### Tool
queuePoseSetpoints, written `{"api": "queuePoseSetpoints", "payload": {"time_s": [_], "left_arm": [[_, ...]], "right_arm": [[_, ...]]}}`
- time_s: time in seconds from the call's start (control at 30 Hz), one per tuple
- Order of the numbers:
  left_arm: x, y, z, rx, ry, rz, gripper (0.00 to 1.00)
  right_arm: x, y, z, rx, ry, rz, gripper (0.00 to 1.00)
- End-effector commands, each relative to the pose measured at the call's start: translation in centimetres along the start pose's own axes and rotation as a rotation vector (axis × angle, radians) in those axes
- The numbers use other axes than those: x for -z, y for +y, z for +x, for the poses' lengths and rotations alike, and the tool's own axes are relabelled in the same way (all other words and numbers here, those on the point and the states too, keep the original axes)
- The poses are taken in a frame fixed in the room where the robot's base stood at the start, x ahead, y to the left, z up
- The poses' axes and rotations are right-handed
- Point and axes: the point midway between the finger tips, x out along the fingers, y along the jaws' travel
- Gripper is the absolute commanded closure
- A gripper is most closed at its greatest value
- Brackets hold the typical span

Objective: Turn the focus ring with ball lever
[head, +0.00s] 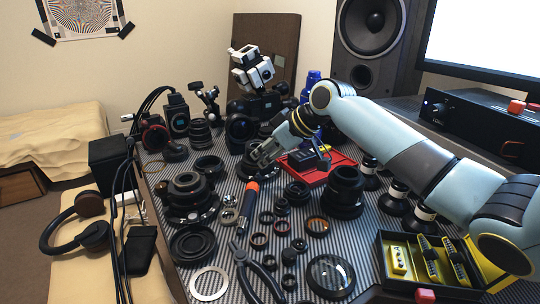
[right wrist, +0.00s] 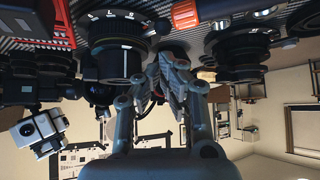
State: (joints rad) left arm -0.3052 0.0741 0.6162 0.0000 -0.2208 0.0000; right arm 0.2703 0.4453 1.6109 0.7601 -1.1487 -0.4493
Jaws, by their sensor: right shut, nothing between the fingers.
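A dark lens with white scale marks and a ribbed ring (right wrist: 118,62) stands at the upper left of the right wrist view, which shows the scene upside down. In the head view this lens seems to be the dark one (head: 246,168), partly hidden by my right gripper (head: 264,158). My right gripper is shut and empty, its fingertips (right wrist: 178,62) close beside the lens. I cannot tell whether they touch the ball. My left gripper is not in view.
A screwdriver (head: 249,200) lies in front of the gripper. A red tray (head: 340,160) is to its right. Other lenses (head: 187,190) (head: 345,183) stand on both sides. Pliers (head: 256,272) and loose rings crowd the striped mat. A white camera (head: 250,68) stands behind.

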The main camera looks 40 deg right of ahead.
Motion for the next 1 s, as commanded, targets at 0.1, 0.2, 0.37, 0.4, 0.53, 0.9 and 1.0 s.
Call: {"api": "queuePoseSetpoints", "payload": {"time_s": [0.1, 0.2, 0.37, 0.4, 0.53, 0.9, 1.0], "left_arm": [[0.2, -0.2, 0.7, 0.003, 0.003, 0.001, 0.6], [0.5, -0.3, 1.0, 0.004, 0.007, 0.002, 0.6], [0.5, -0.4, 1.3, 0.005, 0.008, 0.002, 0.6], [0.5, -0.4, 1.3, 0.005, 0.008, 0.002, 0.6], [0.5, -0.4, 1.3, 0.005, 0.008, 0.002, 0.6], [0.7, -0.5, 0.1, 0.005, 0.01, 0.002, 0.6], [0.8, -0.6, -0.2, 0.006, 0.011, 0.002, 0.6]], "right_arm": [[-0.1, -0.1, 2.4, 0.003, -0.001, 0.003, 1.0], [-0.1, 0.0, 3.8, 0.001, -0.001, 0.002, 1.0], [-0.1, 0.0, 5.0, 0.001, -0.001, 0.001, 1.0], [-0.1, 0.0, 5.2, 0.001, -0.002, 0.001, 1.0], [-0.1, 0.0, 5.3, 0.0, -0.002, 0.0, 1.0], [-0.4, 0.1, 4.6, 0.0, -0.002, 0.001, 1.0], [-0.8, 0.1, 4.5, 0.0, -0.001, 0.001, 1.0]]}}
